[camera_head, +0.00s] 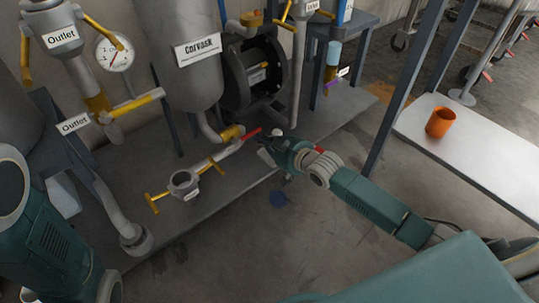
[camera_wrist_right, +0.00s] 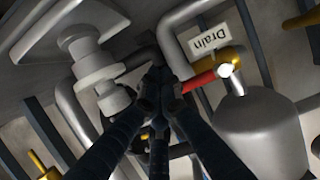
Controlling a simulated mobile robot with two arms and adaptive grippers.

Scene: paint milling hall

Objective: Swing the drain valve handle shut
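The drain valve (camera_head: 232,132) is a yellow body on the grey pipe under the central vessel, with a red handle (camera_head: 250,134) pointing right toward my right gripper (camera_head: 272,147). In the right wrist view the red handle (camera_wrist_right: 198,81) runs from the yellow valve (camera_wrist_right: 230,62), beside a "Drain" label (camera_wrist_right: 209,40), to the dark fingers of my right gripper (camera_wrist_right: 160,92). Its end meets or passes behind the right-hand finger. The fingertips are close together, but whether they grip the handle is unclear. My left gripper is out of view.
A pump with a dark round housing (camera_head: 258,72) stands behind the valve. A yellow-handled valve (camera_head: 183,183) lies front left of it on the low platform. A pressure gauge (camera_head: 115,53) is at the upper left. An orange cup (camera_head: 440,123) stands on the white table (camera_head: 490,150) at right.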

